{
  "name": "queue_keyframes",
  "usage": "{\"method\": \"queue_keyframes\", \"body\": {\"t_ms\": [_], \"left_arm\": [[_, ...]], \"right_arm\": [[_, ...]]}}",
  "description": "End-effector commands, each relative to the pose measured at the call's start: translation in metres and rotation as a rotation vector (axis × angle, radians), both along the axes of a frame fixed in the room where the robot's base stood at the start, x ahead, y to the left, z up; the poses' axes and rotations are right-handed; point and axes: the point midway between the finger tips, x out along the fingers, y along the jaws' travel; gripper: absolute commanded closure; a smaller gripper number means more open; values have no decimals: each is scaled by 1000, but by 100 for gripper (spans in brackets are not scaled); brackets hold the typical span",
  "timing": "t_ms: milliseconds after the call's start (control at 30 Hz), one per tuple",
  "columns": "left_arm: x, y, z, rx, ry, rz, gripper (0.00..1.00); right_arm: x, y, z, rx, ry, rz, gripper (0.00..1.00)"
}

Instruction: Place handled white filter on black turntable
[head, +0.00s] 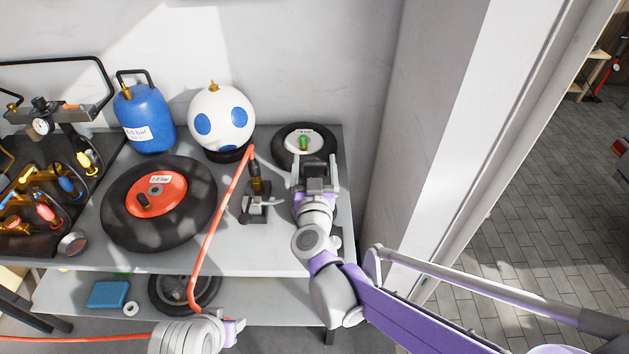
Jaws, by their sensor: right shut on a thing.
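The closest match is a white disc (293,142) with a label and a short green grip (304,143), set in the middle of a small black wheel (282,157) at the back right of the bench. My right gripper (315,160) is at the front edge of this wheel, its fingers pointing toward the back. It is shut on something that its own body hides. My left gripper (236,334) is low at the bottom, in front of the lower shelf, and its fingers are hard to make out.
A larger black wheel with a red hub (172,186) lies at the left. Behind stand a blue tank (145,120) and a blue-spotted white ball (235,107). A red hose (211,225) crosses the bench beside a small black tool (256,205). A wall (424,150) rises at the right.

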Motion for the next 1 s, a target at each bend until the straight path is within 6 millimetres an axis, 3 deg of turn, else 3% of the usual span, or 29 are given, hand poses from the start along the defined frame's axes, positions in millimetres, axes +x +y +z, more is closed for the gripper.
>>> {"method": "queue_keyframes", "body": {"t_ms": [300, 767, 800, 833, 1000], "left_arm": [[-1, 0, -5, 0, 2, 0, 50], [-1, 0, -10, 0, 4, 0, 50], [-1, 0, -9, 0, 3, 0, 50], [-1, 0, -9, 0, 3, 0, 50], [-1, 0, -9, 0, 3, 0, 50]], "right_arm": [[1, 0, -41, -1, 0, -1, 100], [0, 0, -49, -1, 0, 0, 100], [0, 0, -48, -1, 0, 0, 4], [0, 0, -48, -1, 0, 0, 0], [0, 0, -47, -1, 0, 0, 0]]}}
